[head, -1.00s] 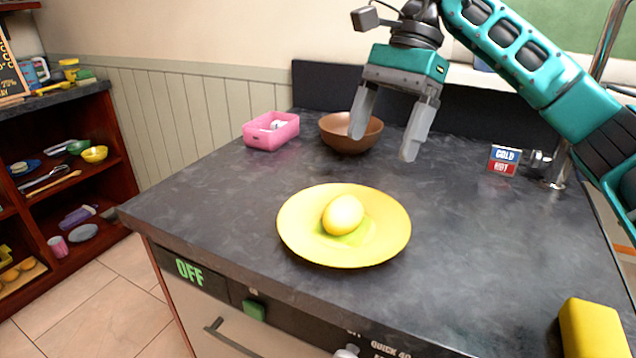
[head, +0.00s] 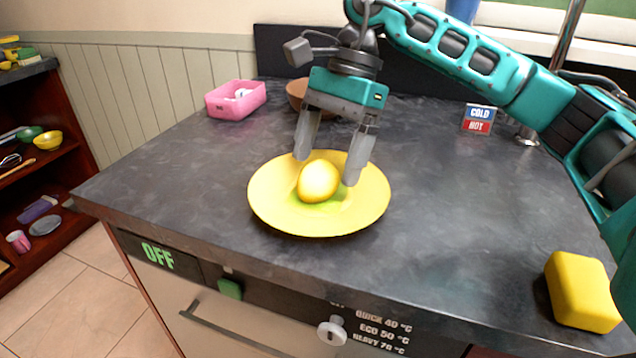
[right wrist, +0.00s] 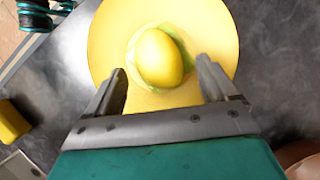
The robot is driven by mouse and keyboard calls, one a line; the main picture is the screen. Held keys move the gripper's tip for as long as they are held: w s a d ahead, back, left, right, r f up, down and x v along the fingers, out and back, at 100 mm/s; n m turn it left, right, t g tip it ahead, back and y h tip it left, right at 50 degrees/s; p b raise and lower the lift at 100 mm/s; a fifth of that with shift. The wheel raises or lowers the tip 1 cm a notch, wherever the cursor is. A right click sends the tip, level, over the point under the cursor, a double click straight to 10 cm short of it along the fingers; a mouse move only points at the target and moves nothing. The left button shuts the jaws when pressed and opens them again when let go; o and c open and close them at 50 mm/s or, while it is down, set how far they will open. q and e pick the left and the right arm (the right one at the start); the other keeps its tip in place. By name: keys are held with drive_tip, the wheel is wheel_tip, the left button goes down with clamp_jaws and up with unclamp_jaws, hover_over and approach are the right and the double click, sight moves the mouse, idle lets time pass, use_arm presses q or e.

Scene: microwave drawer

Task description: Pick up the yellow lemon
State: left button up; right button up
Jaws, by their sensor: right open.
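The yellow lemon (head: 318,181) sits in the middle of a yellow plate (head: 270,210) on the dark counter. My right gripper (head: 328,172) is open and empty, pointing down over the far part of the plate, with its fingertips at the two sides of the lemon in the head view. In the right wrist view, the lemon (right wrist: 160,58) lies ahead of and between the two open fingers (right wrist: 163,78), apart from both. The plate (right wrist: 215,30) also shows there. My left gripper is not in view.
A pink container (head: 236,100) and a brown bowl (head: 297,90) stand behind the plate. A yellow block (head: 580,292) lies at the front right of the counter (head: 440,220). A tap base and a cold/hot sign (head: 479,119) are at the back right.

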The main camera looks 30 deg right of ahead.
drive_tip(key=shift+x, duration=1.4)
drive_tip(key=shift+c, duration=0.4)
drive_tip(key=c, duration=1.1)
drive_tip(key=shift+r, duration=0.2)
